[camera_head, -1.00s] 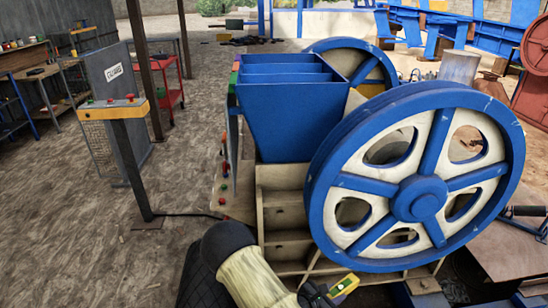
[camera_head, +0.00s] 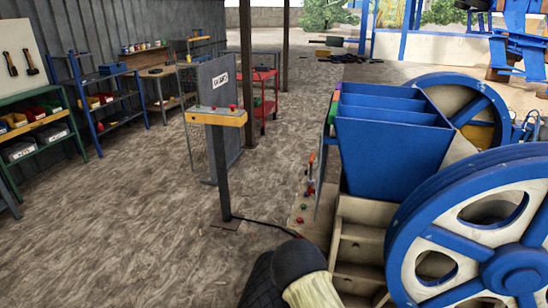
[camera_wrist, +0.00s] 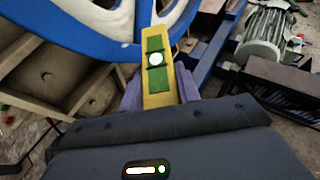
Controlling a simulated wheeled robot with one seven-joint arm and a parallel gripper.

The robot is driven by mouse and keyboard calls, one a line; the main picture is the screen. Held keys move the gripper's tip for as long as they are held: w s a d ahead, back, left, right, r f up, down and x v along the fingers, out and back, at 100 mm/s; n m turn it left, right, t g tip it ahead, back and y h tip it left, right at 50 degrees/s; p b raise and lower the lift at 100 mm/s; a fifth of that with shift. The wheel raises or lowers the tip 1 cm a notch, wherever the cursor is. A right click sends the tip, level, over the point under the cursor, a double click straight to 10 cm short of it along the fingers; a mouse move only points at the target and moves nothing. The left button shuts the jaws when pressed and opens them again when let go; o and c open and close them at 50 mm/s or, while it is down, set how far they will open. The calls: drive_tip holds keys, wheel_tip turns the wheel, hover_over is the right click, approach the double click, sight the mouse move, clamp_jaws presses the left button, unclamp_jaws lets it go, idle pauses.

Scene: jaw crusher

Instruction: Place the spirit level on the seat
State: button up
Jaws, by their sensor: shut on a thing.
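The spirit level (camera_wrist: 157,98) is a yellow bar with a green-framed round vial in the wrist view. My gripper (camera_wrist: 159,88) is shut on it, with a purple finger on each side. The level points away from me, toward the blue and white flywheel (camera_wrist: 95,25) of the crusher. In the head view only part of my arm shows at the bottom; my gripper and the level are out of frame there. I cannot make out which surface is the seat.
The jaw crusher has a blue hopper (camera_head: 392,150), a wooden ribbed frame (camera_head: 360,235) and a large near flywheel (camera_head: 520,268). A control post (camera_head: 222,165) with a yellow top stands left of it. Shelves (camera_head: 103,100) line the left wall. The floor between is open.

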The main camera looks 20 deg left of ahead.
drive_tip(key=shift+w+d+f+n+t+y, duration=0.25)
drive_tip(key=shift+f+n+t+y, duration=0.1)
drive_tip(key=shift+n+y, duration=0.1)
drive_tip(key=shift+w+d+f+n+t+y, duration=0.15)
drive_tip(key=shift+w+f+n+t+y, duration=0.05)
drive_tip(key=shift+n+t+y, duration=0.2)
wheel_tip(320, 180, down, 9)
drive_tip(key=s+a+n+t+y, duration=0.1)
drive_tip(key=n+t+y, duration=0.2)
drive_tip(key=n+y, duration=0.4)
drive_tip(key=shift+s+a+n+y, duration=0.3)
drive_tip(key=shift+n+y, duration=0.05)
drive_tip(key=shift+y, duration=0.4)
drive_tip(key=shift+d, duration=0.1)
